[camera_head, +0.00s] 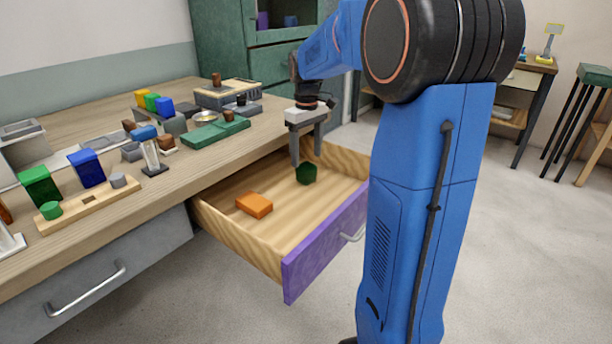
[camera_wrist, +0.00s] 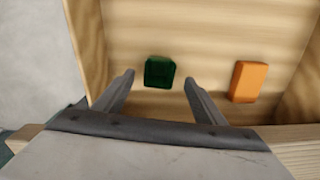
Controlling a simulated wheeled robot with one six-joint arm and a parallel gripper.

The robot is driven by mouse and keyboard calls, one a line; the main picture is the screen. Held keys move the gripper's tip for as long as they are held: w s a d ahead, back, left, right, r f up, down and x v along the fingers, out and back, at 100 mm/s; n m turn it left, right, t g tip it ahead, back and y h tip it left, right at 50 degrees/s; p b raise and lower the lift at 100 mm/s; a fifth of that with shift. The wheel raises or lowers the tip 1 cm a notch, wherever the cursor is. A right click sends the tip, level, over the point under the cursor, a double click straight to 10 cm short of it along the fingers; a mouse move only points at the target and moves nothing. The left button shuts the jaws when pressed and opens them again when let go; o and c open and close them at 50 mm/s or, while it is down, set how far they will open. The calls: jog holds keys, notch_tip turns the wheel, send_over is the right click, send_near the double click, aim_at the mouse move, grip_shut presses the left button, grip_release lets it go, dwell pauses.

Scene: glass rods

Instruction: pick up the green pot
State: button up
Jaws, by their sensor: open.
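A small dark green pot (camera_head: 306,174) lies in the open drawer, toward its back right part. It also shows in the wrist view (camera_wrist: 159,72), just beyond and between the fingertips. My gripper (camera_head: 308,160) points down into the drawer above the pot. In the wrist view my gripper (camera_wrist: 158,82) is open, with a finger on each side of the pot's line and nothing held. I cannot tell whether a fingertip touches the pot.
An orange block (camera_head: 254,205) lies in the same drawer (camera_head: 325,237), left of the pot. Wooden drawer walls surround both. The desk (camera_head: 150,185) beside the drawer holds several blocks and a green tray (camera_head: 215,133). The floor right of the drawer is clear.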

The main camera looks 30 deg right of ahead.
aim_at(306, 170)
jog(key=shift+w+f, duration=0.15)
jog(key=shift+f, duration=3.25)
jog(key=c, duration=1.2)
